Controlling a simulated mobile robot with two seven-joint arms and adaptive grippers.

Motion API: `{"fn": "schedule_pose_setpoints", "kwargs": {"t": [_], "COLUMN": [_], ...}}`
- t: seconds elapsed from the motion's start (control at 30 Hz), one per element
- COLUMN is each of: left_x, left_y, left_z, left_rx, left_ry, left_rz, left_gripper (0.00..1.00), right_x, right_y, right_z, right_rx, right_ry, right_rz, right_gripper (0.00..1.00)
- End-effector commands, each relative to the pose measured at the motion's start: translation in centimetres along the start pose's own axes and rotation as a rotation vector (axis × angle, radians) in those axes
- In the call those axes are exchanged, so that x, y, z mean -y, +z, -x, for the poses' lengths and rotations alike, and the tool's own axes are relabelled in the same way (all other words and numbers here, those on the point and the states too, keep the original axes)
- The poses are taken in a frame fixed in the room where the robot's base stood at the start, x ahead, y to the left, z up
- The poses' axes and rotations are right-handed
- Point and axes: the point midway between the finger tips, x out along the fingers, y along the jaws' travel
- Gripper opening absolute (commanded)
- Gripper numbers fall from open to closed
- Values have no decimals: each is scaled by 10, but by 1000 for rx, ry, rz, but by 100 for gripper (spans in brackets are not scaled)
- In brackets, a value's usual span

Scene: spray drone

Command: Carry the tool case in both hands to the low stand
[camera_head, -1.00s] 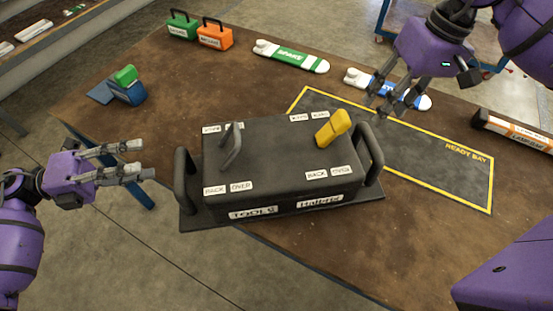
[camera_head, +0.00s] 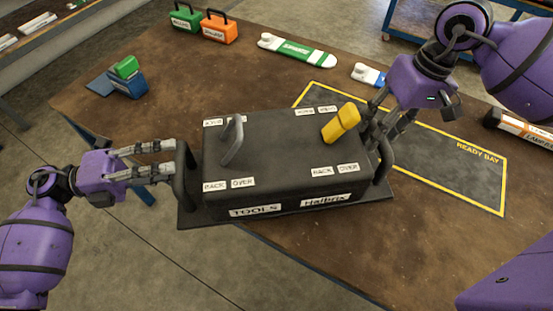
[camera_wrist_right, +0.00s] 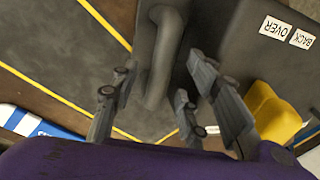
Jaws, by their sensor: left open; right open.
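The black tool case (camera_head: 285,155), labelled TOOLS, lies on a dark flat base at the front edge of the brown table. It has a handle at each end and a small handle and a yellow piece on top. My left gripper (camera_head: 172,162) is open, its fingers at the left end handle (camera_head: 184,172). My right gripper (camera_head: 376,130) is open at the right end handle (camera_head: 384,158). In the right wrist view, that handle (camera_wrist_right: 160,65) stands between the open fingers (camera_wrist_right: 155,95). I cannot tell whether any finger touches. No low stand can be made out.
The taped READY BAY (camera_head: 450,170) lies right of the case. A blue-green object (camera_head: 127,78) is at left, an orange-labelled item (camera_head: 520,128) at right.

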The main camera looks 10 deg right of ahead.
Motion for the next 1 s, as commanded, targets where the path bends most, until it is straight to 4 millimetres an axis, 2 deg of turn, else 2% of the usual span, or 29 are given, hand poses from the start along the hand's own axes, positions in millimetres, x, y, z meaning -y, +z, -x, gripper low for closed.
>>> {"fn": "schedule_pose_setpoints", "kwargs": {"t": [0.1, 0.2, 0.57, 0.87, 1.0], "left_x": [0, 0, 0, 0, 0], "left_y": [0, 0, 0, 0, 0], "left_z": [-15, -22, -25, -25, -25], "left_rx": [-2, -1, 0, 0, 0], "left_ry": [-2, -1, 0, 0, 0], "left_rz": [-1, 0, 0, 0, 1], "left_gripper": [42, 42, 41, 1, 0], "right_x": [0, 0, 0, 0, 0], "right_y": [0, 0, 0, 0, 0], "right_z": [-15, -22, -25, -25, -25], "right_rx": [2, 0, 0, 0, 0], "right_ry": [-2, 0, 0, 1, 1], "right_rz": [0, 0, 0, 0, 0], "right_gripper": [42, 42, 40, 1, 0]}}
